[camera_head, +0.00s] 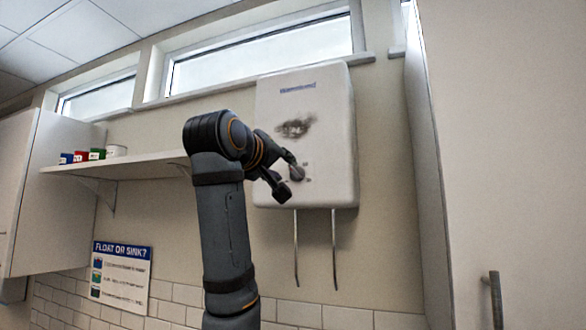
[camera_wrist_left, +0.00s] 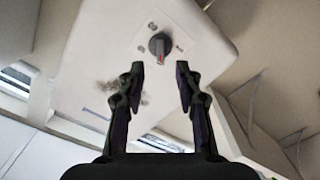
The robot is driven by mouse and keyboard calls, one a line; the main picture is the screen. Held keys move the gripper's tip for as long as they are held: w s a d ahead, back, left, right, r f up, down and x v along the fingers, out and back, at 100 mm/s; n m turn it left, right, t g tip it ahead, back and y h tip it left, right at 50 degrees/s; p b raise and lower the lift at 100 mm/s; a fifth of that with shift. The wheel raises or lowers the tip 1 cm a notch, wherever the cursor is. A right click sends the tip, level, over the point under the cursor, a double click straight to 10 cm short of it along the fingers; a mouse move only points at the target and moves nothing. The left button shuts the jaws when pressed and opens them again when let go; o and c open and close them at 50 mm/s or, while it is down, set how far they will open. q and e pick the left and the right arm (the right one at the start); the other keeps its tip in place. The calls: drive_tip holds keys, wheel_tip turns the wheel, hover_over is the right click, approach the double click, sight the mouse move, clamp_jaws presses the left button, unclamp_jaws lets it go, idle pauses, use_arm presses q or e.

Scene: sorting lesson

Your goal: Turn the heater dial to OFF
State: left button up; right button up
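A white heater (camera_head: 305,110) hangs on the wall, with a blue brand name and a dark sooty smudge on its front. Its round grey dial (camera_head: 297,172) sits low on the front. In the left wrist view the dial (camera_wrist_left: 159,44) shows a red mark at its lower edge, with small labels around it too blurred to read. My left gripper (camera_head: 286,178) is close in front of the dial. In the left wrist view my left gripper (camera_wrist_left: 160,72) is open and empty, its fingertips apart, with the dial just beyond the gap. My right gripper is not in view.
A wall shelf (camera_head: 130,167) with small coloured boxes (camera_head: 82,156) and a white pot (camera_head: 116,150) is left of the heater. Two pipes (camera_head: 334,250) hang below the heater. A tall cabinet (camera_head: 500,150) stands close on the right. A "Float or sink?" poster (camera_head: 121,275) hangs lower left.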

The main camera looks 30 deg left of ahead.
sight(294, 173)
use_arm(q)
drive_tip(key=p+x, duration=0.3)
drive_tip(key=x, duration=0.3)
drive_tip(key=shift+w+a+r, duration=0.15)
drive_tip(key=shift+w+a, duration=0.1)
drive_tip(key=shift+w, duration=0.5)
drive_tip(key=shift+f, duration=0.2)
drive_tip(key=shift+s, duration=0.1)
drive_tip(key=shift+c, duration=0.5)
clamp_jaws()
